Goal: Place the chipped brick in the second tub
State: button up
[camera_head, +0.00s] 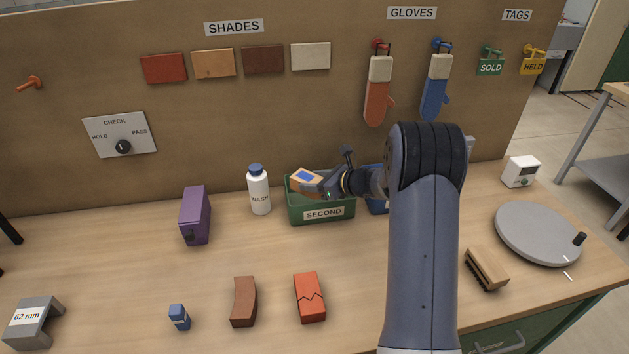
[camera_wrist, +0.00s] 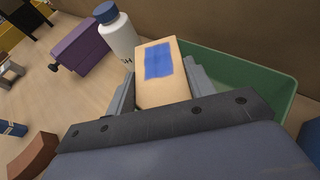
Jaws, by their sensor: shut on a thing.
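My gripper (camera_head: 325,187) is shut on a tan brick (camera_head: 304,178) with a blue patch on its face. The held brick also shows in the wrist view (camera_wrist: 158,88), between the fingers. I cannot make out a chip on it. The green tub (camera_head: 321,214) labelled SECOND stands at the back of the bench. The held brick is at the tub's opening, toward its left side; its exact height over the rim is unclear. In the wrist view the tub's wall (camera_wrist: 280,98) shows to the right of the brick.
A blue tub (camera_head: 376,205) is mostly hidden behind my arm. A white bottle (camera_head: 259,193) and a purple object (camera_head: 195,216) stand left of the green tub. In front lie a cracked red brick (camera_head: 310,298), a curved brown brick (camera_head: 243,302) and a brush (camera_head: 486,268).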

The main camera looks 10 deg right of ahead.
jog(key=shift+f+b, duration=0.5)
jog(key=o, duration=1.3)
jog(key=shift+r, duration=0.15)
jog(key=shift+r+p, duration=0.6)
jog(key=shift+p, duration=0.25)
jog(key=b+v, duration=0.2)
jog(key=v, duration=1)
jog(key=shift+f, duration=0.1)
